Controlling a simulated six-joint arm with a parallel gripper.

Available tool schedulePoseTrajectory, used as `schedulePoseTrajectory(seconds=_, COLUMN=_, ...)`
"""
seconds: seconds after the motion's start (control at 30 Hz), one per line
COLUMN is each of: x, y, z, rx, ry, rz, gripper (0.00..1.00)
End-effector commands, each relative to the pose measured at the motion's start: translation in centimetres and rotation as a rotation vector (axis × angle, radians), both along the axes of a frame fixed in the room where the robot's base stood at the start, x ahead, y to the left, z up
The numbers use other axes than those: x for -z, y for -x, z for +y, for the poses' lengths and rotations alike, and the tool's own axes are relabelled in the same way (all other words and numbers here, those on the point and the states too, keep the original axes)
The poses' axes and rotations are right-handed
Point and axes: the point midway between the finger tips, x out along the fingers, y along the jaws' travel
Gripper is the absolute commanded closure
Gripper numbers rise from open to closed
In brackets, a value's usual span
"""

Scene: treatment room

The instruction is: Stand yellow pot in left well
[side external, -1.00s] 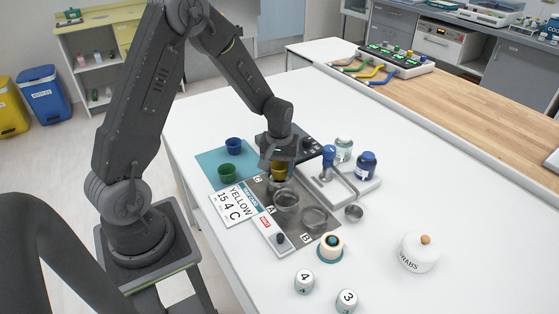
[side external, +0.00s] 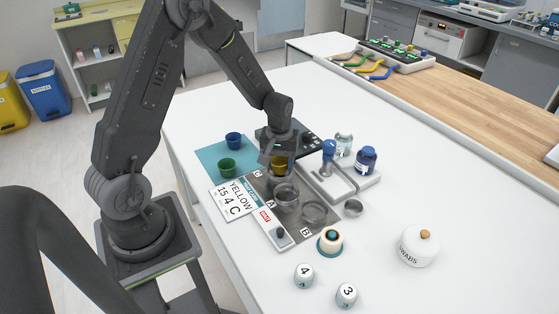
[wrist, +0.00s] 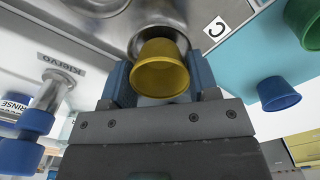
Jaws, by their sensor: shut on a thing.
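The yellow pot (side external: 280,164) is between the fingers of my gripper (side external: 278,154), which is shut on it. In the wrist view the yellow pot (wrist: 160,72) sits between the blue-grey fingers of my gripper (wrist: 160,84), in front of a round metal well (wrist: 143,38) near the label C (wrist: 216,27). I cannot tell whether its base touches the well. The dark grey well plate (side external: 298,237) has round, shiny wells marked A and B; well A (side external: 286,194) and well B (side external: 314,212) look empty.
A blue pot (side external: 234,140) and a green pot (side external: 228,168) stand on a teal mat (side external: 205,156). A white card (side external: 234,199) reads YELLOW 15 4 C. Blue-capped bottles (side external: 366,160) stand right of the plate.

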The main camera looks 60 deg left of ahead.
Motion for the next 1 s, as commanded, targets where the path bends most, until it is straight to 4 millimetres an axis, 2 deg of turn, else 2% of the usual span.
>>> schedulePoseTrajectory(seconds=0.87, x=1.2, y=0.0, z=0.0, rx=0.000, ry=0.000, rz=0.000, gripper=0.67)
schedulePoseTrajectory(seconds=0.9, x=1.2, y=0.0, z=0.0, rx=0.000, ry=-0.001, rz=-0.001, gripper=0.43)
schedulePoseTrajectory(seconds=1.0, x=1.1, y=0.0, z=0.0, rx=0.000, ry=0.000, rz=0.000, gripper=0.35)
